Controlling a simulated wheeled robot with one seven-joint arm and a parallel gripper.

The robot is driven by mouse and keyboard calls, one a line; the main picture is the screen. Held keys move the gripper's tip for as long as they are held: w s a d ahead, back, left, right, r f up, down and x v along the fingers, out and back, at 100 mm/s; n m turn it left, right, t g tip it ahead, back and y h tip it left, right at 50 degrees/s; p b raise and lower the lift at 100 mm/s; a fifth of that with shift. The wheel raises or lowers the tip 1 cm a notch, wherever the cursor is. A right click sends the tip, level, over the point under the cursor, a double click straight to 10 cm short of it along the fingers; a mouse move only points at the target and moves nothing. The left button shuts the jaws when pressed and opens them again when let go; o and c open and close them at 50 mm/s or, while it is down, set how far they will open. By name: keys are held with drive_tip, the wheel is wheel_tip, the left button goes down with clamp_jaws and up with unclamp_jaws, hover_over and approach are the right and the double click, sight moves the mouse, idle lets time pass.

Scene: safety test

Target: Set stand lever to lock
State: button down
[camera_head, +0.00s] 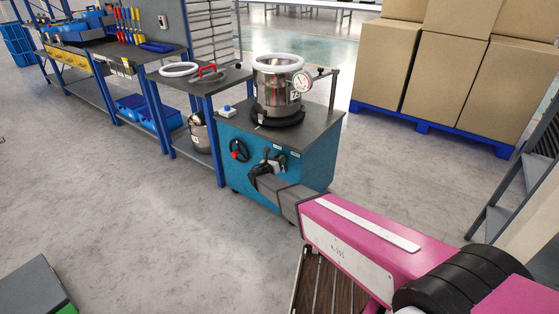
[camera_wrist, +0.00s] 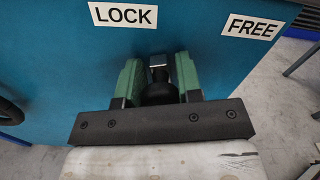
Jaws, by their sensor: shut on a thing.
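The stand is a teal cabinet (camera_head: 308,172) with a dark top, and it carries a steel pot with a gauge. Its front has a LOCK label (camera_wrist: 123,15) and a FREE label (camera_wrist: 251,26) to the right of it. The stand lever, with a dark round knob (camera_wrist: 158,93), shows in the wrist view below the LOCK label and slightly right of it. My gripper (camera_wrist: 158,72) is at the stand front, its green fingers on either side of the lever, shut on it. The lever's pivot is mostly hidden by the fingers.
A black handwheel (camera_head: 239,150) with a red part sits left of my gripper on the stand front. A steel pot (camera_head: 277,88) stands on top. Blue-framed workbenches (camera_head: 205,88) are at left, stacked cartons (camera_head: 455,72) at back right.

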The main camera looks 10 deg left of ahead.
drive_tip(key=shift+w+a+f+n, duration=0.25)
drive_tip(key=shift+a+n, duration=0.25)
drive_tip(key=shift+n, duration=0.4)
drive_tip(key=shift+w+a+f+n, duration=0.2)
drive_tip(key=shift+a+n, duration=0.25)
drive_tip(key=shift+n, duration=0.45)
drive_tip(key=c, duration=0.8)
unclamp_jaws()
drive_tip(key=shift+s, duration=0.15)
drive_tip(key=v, duration=1)
drive_tip(key=shift+s+a, duration=0.2)
drive_tip(key=shift+s, duration=0.05)
drive_tip(key=shift+f, duration=0.1)
